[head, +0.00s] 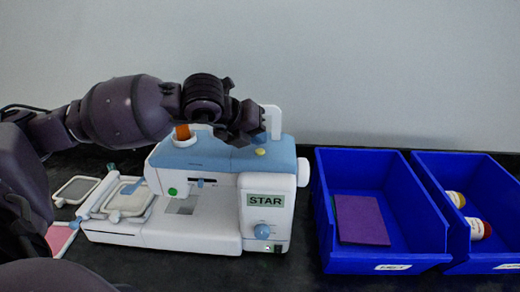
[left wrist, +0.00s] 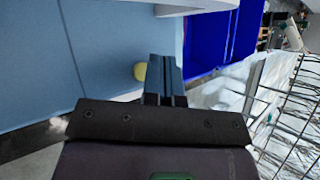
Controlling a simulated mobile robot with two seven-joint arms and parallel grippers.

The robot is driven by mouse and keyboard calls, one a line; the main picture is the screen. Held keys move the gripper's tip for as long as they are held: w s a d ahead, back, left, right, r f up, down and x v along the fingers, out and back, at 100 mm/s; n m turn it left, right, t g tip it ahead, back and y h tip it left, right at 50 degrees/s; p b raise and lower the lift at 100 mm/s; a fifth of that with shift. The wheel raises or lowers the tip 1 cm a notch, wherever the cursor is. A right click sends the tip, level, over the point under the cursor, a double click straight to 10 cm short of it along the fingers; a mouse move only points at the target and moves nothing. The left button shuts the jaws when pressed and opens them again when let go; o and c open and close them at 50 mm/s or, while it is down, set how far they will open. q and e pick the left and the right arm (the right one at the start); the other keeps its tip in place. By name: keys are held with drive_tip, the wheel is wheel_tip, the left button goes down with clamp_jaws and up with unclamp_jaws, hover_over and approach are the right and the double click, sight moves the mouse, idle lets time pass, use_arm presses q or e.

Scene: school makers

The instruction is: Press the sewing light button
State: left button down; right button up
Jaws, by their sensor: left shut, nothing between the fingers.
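The white sewing machine (head: 215,215) with a light-blue top stands on the dark table, with a STAR label on its front. A round yellow button (head: 260,152) is on its top at the right. A green button (head: 172,191) is on its front left, and a blue dial (head: 262,231) is low on its right. My left gripper (head: 260,132) hangs just above the yellow button. In the left wrist view its shut, empty fingers (left wrist: 164,76) lie right beside the yellow button (left wrist: 140,71); I cannot tell whether they touch. My right gripper is out of view.
A blue bin (head: 332,258) with purple sheets (head: 361,218) stands close to the machine's right. A second blue bin (head: 495,248) holds small bottles (head: 476,229). An embroidery hoop (head: 76,188) lies at the left. A thread spool (head: 183,133) stands on the machine's top.

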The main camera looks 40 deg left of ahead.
sight(258, 150)
use_arm(q)
drive_tip(key=shift+r+p, duration=0.85)
drive_tip(key=shift+r, duration=2.15)
